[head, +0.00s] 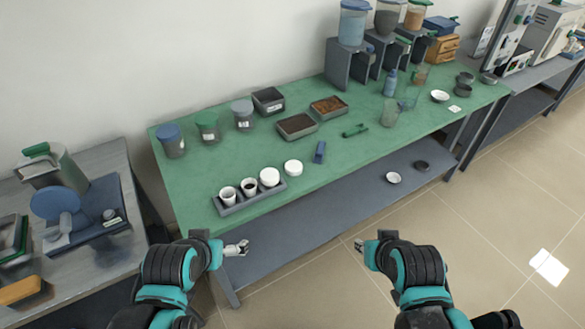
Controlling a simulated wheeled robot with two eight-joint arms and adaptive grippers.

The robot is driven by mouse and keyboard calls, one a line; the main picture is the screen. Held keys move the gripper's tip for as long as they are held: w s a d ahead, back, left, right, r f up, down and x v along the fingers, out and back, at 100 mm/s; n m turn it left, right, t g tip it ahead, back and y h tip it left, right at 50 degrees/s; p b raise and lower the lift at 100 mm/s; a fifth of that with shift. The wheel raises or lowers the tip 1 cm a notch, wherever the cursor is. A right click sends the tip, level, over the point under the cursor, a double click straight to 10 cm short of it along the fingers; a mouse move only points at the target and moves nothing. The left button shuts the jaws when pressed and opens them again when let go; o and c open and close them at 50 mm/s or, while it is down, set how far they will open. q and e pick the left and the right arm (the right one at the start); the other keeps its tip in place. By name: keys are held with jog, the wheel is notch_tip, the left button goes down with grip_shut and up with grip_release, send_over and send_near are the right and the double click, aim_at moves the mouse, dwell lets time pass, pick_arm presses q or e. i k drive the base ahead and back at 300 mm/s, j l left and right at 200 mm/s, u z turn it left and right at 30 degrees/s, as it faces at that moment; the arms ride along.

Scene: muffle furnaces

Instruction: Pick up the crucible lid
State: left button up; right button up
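A dark rack (233,208) near the front edge of the green table holds two white crucibles with dark insides, the left one (228,195) and the middle one (249,187). A third white piece (269,176) at the rack's right end has a closed white top. A round white piece, seemingly the crucible lid (293,167), sits on the table just right of the rack. My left gripper (243,247) is in front of the table edge, below the rack in the picture; it looks open and empty. My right gripper (359,244) is farther right, apart from everything; its finger gap is too small to tell.
A blue block (320,152) lies right of the lid. Dark trays (297,126), lidded jars (172,140) and a green tool (355,130) stand or lie behind. A lower shelf (310,222) runs under the table. A balance (80,217) sits on the grey left bench.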

aim_at(294, 167)
jog(key=i+l+u, duration=0.75)
jog(key=l, duration=0.35)
jog(key=i+l+u, duration=0.3)
jog(key=l, duration=0.15)
